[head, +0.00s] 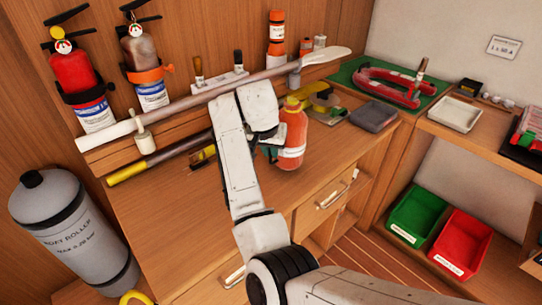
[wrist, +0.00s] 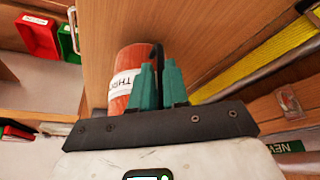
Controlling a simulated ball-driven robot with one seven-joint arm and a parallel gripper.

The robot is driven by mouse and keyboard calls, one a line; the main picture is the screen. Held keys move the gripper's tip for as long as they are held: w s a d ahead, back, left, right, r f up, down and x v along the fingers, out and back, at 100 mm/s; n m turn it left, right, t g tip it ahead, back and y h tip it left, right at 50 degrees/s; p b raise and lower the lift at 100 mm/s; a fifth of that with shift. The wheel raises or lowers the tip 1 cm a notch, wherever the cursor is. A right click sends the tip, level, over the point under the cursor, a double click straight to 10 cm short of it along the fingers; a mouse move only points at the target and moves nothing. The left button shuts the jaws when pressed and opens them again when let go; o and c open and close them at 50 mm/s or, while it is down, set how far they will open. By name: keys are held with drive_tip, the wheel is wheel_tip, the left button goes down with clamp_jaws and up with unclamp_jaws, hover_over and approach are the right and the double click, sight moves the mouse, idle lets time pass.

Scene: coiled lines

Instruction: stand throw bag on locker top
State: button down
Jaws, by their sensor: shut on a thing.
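The gripper is shut on the bag.
A paddle (head: 230,92) and a yellow-ended pole (head: 150,165) run along the back. Fire extinguishers (head: 78,80) hang on the wall. A grey box (head: 373,117) lies right of the bag. Green (head: 418,215) and red (head: 458,243) bins are lower right. The locker's left front is bare.

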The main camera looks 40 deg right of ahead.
drive_tip(key=shift+f, duration=1.3)
drive_tip(key=c, duration=1.1)
unclamp_jaws()
drive_tip(key=shift+s, duration=0.1)
drive_tip(key=v, duration=1.2)
drive_tip(key=s+d+f+n, duration=0.1)
drive_tip(key=s+f+n, duration=0.4)
drive_tip(key=s+f, duration=1.15)
drive_tip(key=s+a+f+n+y, duration=0.1)
drive_tip(key=s+a+f, duration=0.2)
drive_tip(key=s, duration=0.3)
drive_tip(key=s+a+f+n+g+y, duration=0.1)
drive_tip(key=s+a+f+n, duration=0.1)
drive_tip(key=s, duration=0.4)
drive_tip(key=s+a+f+n+y, duration=0.1)
drive_tip(key=s+a+f+n, duration=0.1)
drive_tip(key=s+f, duration=0.3)
drive_tip(key=shift+s+a+f+g+y, duration=0.15)
drive_tip(key=shift+s+a+f, duration=0.05)
drive_tip(key=shift+s+a, duration=0.3)
drive_tip(key=shift+s+a+f+g+y, duration=0.15)
drive_tip(key=shift+s+a, duration=0.25)
drive_tip(key=shift+s, duration=0.1)
